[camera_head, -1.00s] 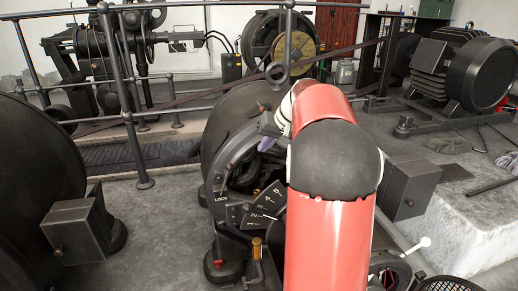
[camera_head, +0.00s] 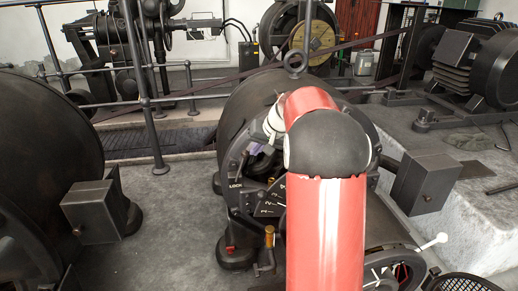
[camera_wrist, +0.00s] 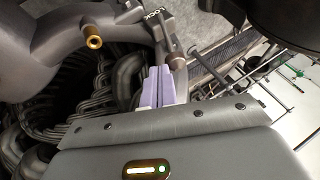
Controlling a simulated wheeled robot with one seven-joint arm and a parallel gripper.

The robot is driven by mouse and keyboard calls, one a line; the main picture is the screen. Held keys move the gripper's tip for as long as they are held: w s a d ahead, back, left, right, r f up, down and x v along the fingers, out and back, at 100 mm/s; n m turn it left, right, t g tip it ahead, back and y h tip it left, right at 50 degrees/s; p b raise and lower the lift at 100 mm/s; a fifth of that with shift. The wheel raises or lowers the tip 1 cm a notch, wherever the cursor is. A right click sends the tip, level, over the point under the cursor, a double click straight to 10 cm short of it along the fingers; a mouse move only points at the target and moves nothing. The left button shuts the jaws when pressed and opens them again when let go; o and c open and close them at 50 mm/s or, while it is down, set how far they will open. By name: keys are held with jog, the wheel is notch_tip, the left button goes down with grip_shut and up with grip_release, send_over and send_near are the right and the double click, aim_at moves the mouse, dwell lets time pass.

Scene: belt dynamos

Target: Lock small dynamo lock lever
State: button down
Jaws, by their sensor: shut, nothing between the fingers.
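The small dynamo (camera_head: 262,92) stands in the middle of the head view, partly hidden by my red arm. Its dark plate with a LOCK mark (camera_head: 236,186) and numbers shows left of my arm. In the wrist view the LOCK mark (camera_wrist: 155,15) is on a grey curved frame at the top. A dark rod with a rounded end, seemingly the lock lever (camera_wrist: 177,62), lies beside the fingertips; I cannot tell if they touch it. My gripper (camera_wrist: 158,72) has pale purple fingers, shut and empty. It also shows in the head view (camera_head: 261,144).
A brass peg (camera_wrist: 94,42) sticks out of the frame in the wrist view. A grey box (camera_head: 425,182) stands right of my arm, another box (camera_head: 93,211) at the left by a large dark wheel (camera_head: 40,170). Railings (camera_head: 150,110) cross behind. The floor between is clear.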

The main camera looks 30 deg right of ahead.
jog(key=w+a+n+g+h+p, duration=0.2)
jog(key=a+h+p, duration=0.3)
jog(key=a+h, duration=0.3)
jog(key=w+a+r, duration=0.1)
jog(key=a, duration=0.2)
jog(key=shift+a+p, duration=0.2)
jog(key=shift+p, duration=0.15)
